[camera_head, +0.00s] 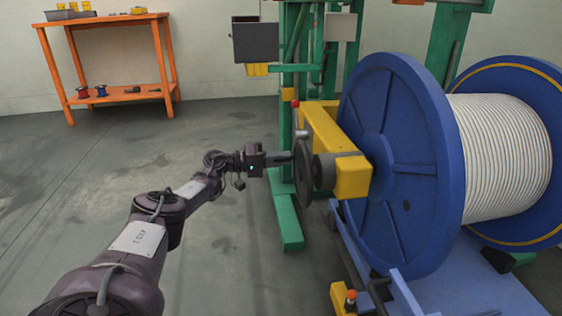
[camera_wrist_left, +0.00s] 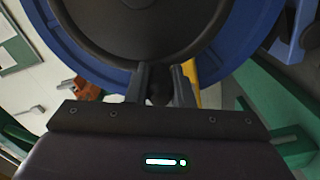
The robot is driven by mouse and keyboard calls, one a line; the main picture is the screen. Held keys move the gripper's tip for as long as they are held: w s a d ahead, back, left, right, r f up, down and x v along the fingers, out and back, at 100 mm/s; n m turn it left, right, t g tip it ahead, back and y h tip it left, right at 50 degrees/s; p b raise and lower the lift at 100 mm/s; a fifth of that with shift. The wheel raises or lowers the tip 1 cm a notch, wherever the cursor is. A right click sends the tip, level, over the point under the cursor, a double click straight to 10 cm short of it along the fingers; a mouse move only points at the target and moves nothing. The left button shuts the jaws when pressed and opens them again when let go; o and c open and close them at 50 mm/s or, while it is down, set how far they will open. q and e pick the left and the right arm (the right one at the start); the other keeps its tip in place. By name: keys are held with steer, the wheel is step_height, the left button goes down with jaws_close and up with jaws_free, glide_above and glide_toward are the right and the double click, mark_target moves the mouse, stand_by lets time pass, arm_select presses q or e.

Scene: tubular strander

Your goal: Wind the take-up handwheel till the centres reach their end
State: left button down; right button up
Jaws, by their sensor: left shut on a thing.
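The take-up handwheel (camera_head: 303,172) is a dark round wheel seen nearly edge-on, on the near side of a yellow bearing block (camera_head: 352,176) beside the big blue reel (camera_head: 397,165). In the left wrist view the dark handwheel (camera_wrist_left: 140,25) fills the top middle, with the blue reel flange behind it. My left gripper (camera_head: 286,158) reaches in from the left and is shut at the wheel's left side. In the left wrist view its two fingers (camera_wrist_left: 163,84) close around a dark part, the handle, at the wheel's lower rim. My right gripper is not in view. The centres are hidden.
A reel wound with pale strand (camera_head: 503,152) stands at the right on a blue base (camera_head: 470,292). A green frame (camera_head: 285,205) rises behind the handwheel. An orange bench (camera_head: 110,95) stands at the back left. The floor at left is clear.

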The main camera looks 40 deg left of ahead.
arm_select(q)
steer(key=shift+r, duration=0.15)
stand_by(0.4)
steer(key=c, duration=1.3)
jaws_free()
steer(key=shift+w, duration=0.1)
steer(key=shift+o, duration=0.2)
steer(key=v, duration=0.7)
steer(key=shift+s+a+p, duration=0.25)
steer(key=shift+s+p, duration=0.05)
steer(key=shift+s, duration=0.05)
